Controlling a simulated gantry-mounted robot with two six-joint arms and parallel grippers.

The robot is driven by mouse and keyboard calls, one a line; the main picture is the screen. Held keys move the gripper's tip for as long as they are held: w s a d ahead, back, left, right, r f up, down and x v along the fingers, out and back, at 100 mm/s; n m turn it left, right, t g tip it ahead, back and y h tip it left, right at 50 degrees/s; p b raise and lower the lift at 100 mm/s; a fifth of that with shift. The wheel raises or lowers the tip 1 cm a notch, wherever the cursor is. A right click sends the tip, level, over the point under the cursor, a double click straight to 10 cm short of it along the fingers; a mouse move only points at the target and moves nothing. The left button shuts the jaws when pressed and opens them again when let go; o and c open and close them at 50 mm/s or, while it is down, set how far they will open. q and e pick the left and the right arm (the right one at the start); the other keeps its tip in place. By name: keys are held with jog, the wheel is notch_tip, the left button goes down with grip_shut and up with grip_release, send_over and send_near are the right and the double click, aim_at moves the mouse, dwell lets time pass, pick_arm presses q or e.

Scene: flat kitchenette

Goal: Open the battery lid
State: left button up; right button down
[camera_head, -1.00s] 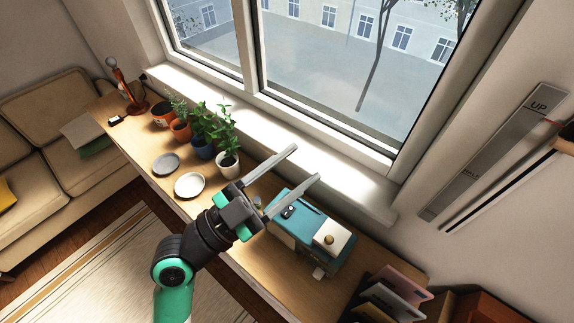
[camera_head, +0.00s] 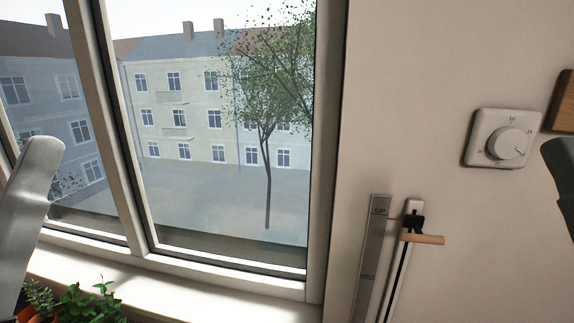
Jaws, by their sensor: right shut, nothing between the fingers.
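No battery lid shows in the head view, and the tabletop with its objects is out of frame. The gripper is shut and empty.
A white wall dial (camera_head: 498,139) is at the upper right, beside a wooden edge (camera_head: 564,102). Below are a metal strip marked UP (camera_head: 375,250) and a slider with a wooden handle (camera_head: 422,238). A window (camera_head: 200,150) fills the left; potted plants (camera_head: 90,302) show below its sill.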

pick_arm(q)
notch_tip(320, 180, up, 26)
jog(key=n+p, duration=0.1)
jog(key=p, duration=2.5)
jog(key=shift+w+a+n, duration=0.15)
jog(key=shift+w+n, duration=0.05)
jog(key=shift+n, duration=0.2)
jog(key=shift+r, duration=0.1)
